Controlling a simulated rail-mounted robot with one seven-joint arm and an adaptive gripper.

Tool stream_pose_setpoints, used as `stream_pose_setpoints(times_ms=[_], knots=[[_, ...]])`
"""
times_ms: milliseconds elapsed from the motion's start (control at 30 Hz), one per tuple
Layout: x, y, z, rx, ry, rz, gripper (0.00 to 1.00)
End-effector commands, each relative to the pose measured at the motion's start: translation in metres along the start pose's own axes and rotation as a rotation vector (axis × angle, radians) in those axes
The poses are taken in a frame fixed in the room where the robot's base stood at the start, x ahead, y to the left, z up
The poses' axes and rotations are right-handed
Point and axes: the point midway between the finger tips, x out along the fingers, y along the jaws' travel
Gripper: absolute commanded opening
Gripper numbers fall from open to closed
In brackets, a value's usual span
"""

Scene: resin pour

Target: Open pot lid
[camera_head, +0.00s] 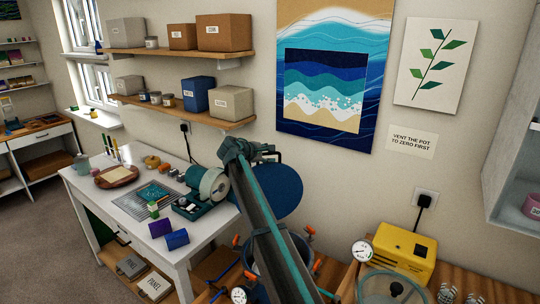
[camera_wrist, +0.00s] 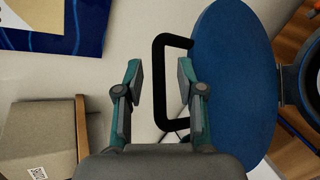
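The blue round pot lid (camera_head: 281,191) stands raised and tilted up behind my arm in the head view. In the wrist view the lid (camera_wrist: 235,85) fills the right middle, with its black handle (camera_wrist: 160,90) at its left edge. My gripper (camera_wrist: 160,75) is open, with one finger on each side of the handle's outer bar. Gaps show between the bar and both fingers. The pot's dark round rim (camera_wrist: 289,85) shows at the right edge of the wrist view. In the head view my arm hides much of the pot, and orange clamps (camera_head: 309,230) stand around it.
A yellow machine (camera_head: 403,252) and a clear-lidded vessel (camera_head: 385,289) stand to the right. The white table (camera_head: 95,196) at left holds tools and small blocks. Wall shelves (camera_head: 185,110) with boxes are above; a box (camera_wrist: 38,140) is close at lower left in the wrist view.

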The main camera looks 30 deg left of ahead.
Motion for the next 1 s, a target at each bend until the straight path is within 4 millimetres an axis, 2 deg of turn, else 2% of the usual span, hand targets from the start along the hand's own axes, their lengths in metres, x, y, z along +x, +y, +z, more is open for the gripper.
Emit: stream_pose_setpoints(times_ms=[300,533,700,1000], knots=[[-0.059,-0.001,0.001,0.000,0.001,0.002,0.38],[-0.095,0.000,0.000,-0.001,0.001,0.002,0.38],[-0.108,0.000,0.001,0.000,-0.001,0.001,0.38],[-0.111,0.000,0.000,-0.001,-0.001,0.000,0.38]])
